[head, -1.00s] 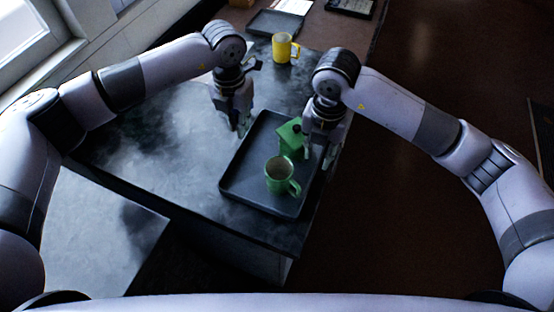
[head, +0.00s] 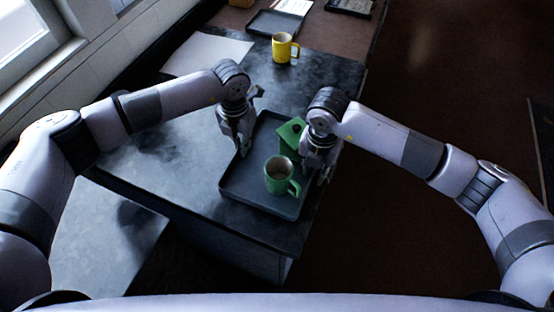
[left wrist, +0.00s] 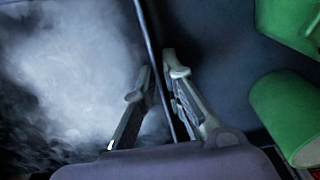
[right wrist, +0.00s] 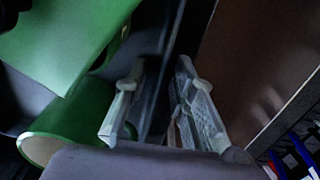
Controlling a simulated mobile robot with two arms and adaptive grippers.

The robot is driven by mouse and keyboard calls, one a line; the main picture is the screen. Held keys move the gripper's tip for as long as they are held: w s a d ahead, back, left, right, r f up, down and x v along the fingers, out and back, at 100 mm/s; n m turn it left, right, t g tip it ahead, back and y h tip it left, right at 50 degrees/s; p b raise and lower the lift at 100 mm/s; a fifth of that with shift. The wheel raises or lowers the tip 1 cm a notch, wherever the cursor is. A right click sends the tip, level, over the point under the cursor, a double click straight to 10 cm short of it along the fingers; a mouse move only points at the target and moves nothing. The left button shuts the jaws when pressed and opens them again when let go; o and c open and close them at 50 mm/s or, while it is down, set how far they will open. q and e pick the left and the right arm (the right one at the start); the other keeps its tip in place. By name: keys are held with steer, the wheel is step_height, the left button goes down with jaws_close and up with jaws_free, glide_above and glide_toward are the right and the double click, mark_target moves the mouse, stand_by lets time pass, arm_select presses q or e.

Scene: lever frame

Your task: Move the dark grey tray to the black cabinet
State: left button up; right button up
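The dark grey tray (head: 240,190) lies flat on a dark-topped unit (head: 160,165), near its right edge. I cannot tell which furniture is the black cabinet.
A yellow mug (head: 284,48) stands at the far end of the dark top. Behind it lie another dark tray (head: 273,22) and a black flat object (head: 350,6). A pale sheet-like surface (head: 207,53) lies to the left. Brown floor (head: 440,80) is clear at the right.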

jaws_close()
steer(key=shift+r, duration=0.1)
stand_by(0.6)
